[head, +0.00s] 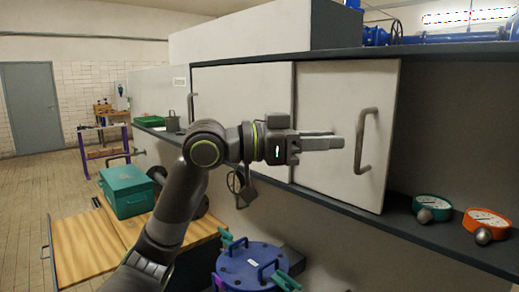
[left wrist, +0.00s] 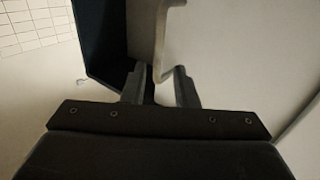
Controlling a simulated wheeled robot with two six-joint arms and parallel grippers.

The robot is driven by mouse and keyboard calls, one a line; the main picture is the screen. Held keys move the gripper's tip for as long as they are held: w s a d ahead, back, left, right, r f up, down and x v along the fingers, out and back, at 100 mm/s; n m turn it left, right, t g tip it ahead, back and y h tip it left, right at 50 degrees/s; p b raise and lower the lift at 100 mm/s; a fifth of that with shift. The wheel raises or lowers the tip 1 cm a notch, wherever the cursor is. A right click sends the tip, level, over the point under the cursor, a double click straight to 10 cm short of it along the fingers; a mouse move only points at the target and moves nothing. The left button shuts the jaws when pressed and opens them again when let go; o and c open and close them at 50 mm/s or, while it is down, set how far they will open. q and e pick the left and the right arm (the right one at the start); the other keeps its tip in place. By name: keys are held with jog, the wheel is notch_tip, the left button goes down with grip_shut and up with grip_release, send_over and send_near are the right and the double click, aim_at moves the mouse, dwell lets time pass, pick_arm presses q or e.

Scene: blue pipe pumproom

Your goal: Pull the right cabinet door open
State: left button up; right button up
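The right cabinet door (head: 325,90) is a pale panel beside the left door (head: 240,90) and looks roughly in line with it. Its grey bar handle (head: 362,150) stands upright near its right edge. My left gripper (head: 342,143) is in front of this door, with its fingertips just left of the handle in the head view. In the left wrist view, the two fingers (left wrist: 162,82) are apart, and part of the handle (left wrist: 158,35) shows ahead of the gap between them. I see no clear contact. My right gripper is not in view.
Right of the door is an open shelf space with a teal gauge (head: 432,208) and an orange gauge (head: 487,223). A blue flanged lid (head: 250,265) and a wooden bench top (head: 85,250) with a green box (head: 127,190) sit below. Open floor lies at the left.

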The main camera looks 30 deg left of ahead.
pick_arm(q)
jog(key=b+v, duration=0.4)
jog(key=v, duration=0.6)
jog(key=shift+s+a+b, duration=0.2)
jog(key=shift+s+b, duration=0.1)
jog(key=shift+b, duration=0.1)
jog(key=shift+f, duration=0.1)
